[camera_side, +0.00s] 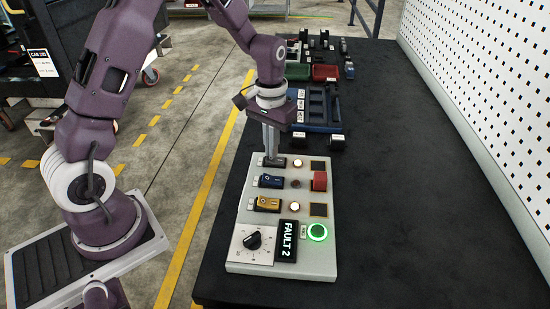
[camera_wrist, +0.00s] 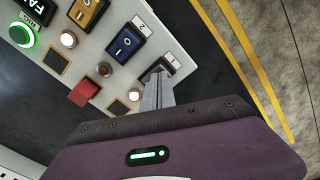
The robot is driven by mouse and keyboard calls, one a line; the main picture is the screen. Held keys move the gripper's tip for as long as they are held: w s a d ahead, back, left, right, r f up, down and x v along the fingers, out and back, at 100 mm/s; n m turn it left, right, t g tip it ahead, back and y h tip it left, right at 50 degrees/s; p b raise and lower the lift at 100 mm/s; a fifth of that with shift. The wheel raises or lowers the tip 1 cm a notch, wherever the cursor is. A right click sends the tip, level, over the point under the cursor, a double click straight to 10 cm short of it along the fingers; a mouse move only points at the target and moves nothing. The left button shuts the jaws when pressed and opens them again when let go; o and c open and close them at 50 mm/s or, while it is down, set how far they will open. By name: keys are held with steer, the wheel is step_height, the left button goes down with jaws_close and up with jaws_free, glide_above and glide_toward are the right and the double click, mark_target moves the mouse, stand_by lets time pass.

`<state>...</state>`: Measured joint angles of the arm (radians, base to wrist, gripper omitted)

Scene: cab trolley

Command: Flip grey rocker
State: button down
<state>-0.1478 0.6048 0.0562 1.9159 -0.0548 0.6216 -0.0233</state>
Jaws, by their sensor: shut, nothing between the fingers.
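The grey rocker (camera_side: 281,163) is in the top row of the pale switch panel (camera_side: 263,223) in the side view. In the wrist view the grey rocker (camera_wrist: 152,72) is dark and mostly hidden behind my fingers. My gripper (camera_side: 271,158) is shut and empty, pointing down with its fingertips at this rocker. In the wrist view my gripper (camera_wrist: 157,80) overlaps the rocker. I cannot tell whether the tips touch it or which way it is tilted. The lamp (camera_side: 297,163) beside it glows pale.
Below it on the panel are a blue rocker (camera_side: 271,181), a yellow rocker (camera_side: 268,204), a red block (camera_side: 320,181), a dial (camera_side: 253,241), a "FAULT 2" display (camera_side: 287,240) and a green-lit button (camera_side: 317,232). Blue trays (camera_side: 316,127) stand behind. The black tabletop (camera_side: 400,190) right of the panel is clear.

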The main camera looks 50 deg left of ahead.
steer(key=shift+f, duration=0.5)
steer(key=shift+r, duration=3.5)
steer(key=s+d+r+m+t, duration=0.1)
steer(key=s+d+r+t, duration=0.3)
steer(key=s+r, duration=0.7)
steer(key=s+d+r+m, duration=0.1)
steer(key=s, duration=0.5)
steer(key=s+d+r+m+t, duration=0.1)
steer(key=s+d, duration=0.1)
steer(key=s, duration=0.4)
steer(key=shift+s+r+t, duration=0.3)
